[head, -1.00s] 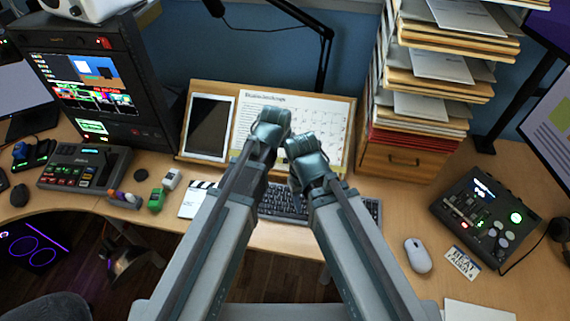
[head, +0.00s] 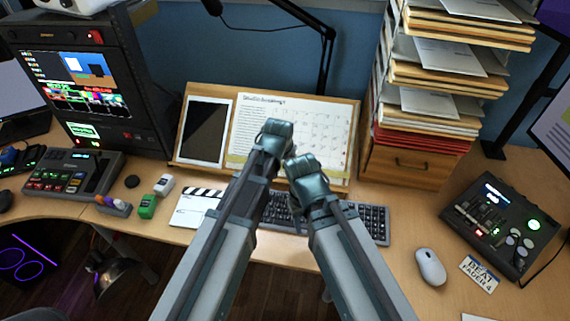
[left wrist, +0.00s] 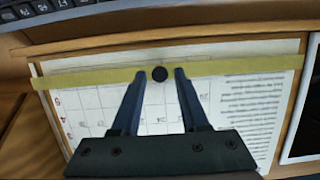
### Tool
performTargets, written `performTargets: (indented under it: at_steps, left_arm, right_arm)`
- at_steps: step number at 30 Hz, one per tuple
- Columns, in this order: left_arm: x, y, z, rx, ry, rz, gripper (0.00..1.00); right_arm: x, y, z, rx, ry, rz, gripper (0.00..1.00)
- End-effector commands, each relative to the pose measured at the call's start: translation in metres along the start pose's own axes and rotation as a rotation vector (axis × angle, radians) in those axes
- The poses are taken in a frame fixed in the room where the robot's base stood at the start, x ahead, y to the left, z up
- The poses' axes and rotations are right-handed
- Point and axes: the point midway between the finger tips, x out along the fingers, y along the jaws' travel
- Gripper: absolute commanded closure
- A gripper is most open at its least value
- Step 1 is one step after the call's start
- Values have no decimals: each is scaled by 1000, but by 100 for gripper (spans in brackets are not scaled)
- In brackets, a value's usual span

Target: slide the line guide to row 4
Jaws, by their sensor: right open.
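The line guide, a yellow-green strip (left wrist: 95,78) with a round black knob (left wrist: 160,74), lies across a printed sheet (left wrist: 240,100) on a wooden board. In the left wrist view it is near the sheet's keyboard-side edge. My left gripper (left wrist: 160,72) has its fingers apart on either side of the knob, with small gaps showing. In the head view my left gripper (head: 277,130) is over the middle of the sheet (head: 318,118), and its fingertips are hidden. My right gripper (head: 305,168) is beside it, lower right, open.
A tablet (head: 204,130) is left of the sheet on the same board. A keyboard (head: 368,218) lies in front, partly under my arms. A paper stack on a wooden drawer box (head: 408,165) stands close on the right. A clapperboard (head: 195,208) lies front left.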

Motion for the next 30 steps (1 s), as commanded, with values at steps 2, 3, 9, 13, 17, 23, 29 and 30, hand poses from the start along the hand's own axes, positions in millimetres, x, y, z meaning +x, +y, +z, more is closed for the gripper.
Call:
performTargets:
  at_steps: [2, 3, 9, 13, 17, 23, 29, 30]
  left_arm:
    - [0, 0, 0, 0, 0, 0, 72]
    - [0, 0, 0, 0, 0, 0, 79]
    - [0, 0, 0, 0, 0, 0, 100]
    - [0, 0, 0, 0, 0, 0, 100]
    - [0, 0, 0, 0, 0, 0, 100]
    - [0, 0, 0, 0, 0, 0, 100]
    - [0, 0, 0, 0, 0, 0, 100]
    - [0, 0, 0, 0, 0, 0, 100]
  right_arm:
    - [0, 0, 0, 0, 0, 0, 50]
    - [0, 0, 0, 0, 0, 0, 50]
    - [0, 0, 0, 0, 0, 0, 50]
    - [0, 0, 0, 0, 0, 0, 50]
    - [0, 0, 0, 0, 0, 0, 50]
    - [0, 0, 0, 0, 0, 0, 50]
    - [0, 0, 0, 0, 0, 0, 50]
    - [0, 0, 0, 0, 0, 0, 50]
